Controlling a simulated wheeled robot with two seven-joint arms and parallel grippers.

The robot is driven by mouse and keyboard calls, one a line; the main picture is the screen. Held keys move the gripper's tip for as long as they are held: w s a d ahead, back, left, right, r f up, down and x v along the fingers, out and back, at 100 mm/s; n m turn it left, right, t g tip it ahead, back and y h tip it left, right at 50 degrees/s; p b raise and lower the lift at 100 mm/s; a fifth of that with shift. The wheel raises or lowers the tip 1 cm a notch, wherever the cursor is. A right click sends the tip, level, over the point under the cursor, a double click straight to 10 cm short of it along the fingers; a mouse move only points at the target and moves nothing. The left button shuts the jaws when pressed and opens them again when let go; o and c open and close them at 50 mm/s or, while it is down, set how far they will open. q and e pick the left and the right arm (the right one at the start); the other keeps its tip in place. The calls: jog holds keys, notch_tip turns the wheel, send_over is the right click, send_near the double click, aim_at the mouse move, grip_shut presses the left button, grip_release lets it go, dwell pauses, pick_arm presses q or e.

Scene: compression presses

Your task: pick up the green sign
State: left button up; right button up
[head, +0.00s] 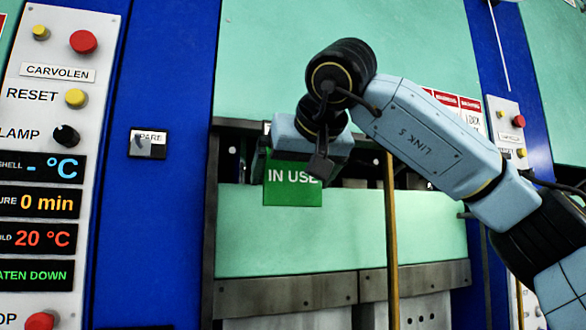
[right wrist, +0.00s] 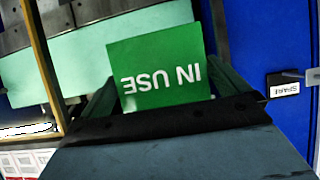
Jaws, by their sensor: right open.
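The green sign (head: 292,190), lettered "IN USE" in white, hangs upright in front of the mint green press. In the right wrist view the sign (right wrist: 158,62) appears upside down between the two dark fingers of my right gripper (right wrist: 165,85). One finger is at each side of it, and the jaws are apart. In the head view my right gripper (head: 290,163) is at the sign's upper edge and hides its top. Whether a finger touches the sign cannot be told. My left gripper is out of view.
A control panel (head: 82,98) with buttons and displays stands at the left. A blue post carries a switch labelled SPARE (head: 149,143). A thin brown upright bar (head: 391,240) stands right of the sign. A dark metal frame (head: 290,293) crosses the press below.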

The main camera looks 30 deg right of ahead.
jog(key=shift+w+f, duration=0.1)
jog(key=shift+w, duration=0.1)
jog(key=shift+s, duration=0.1)
jog(key=c, duration=0.7)
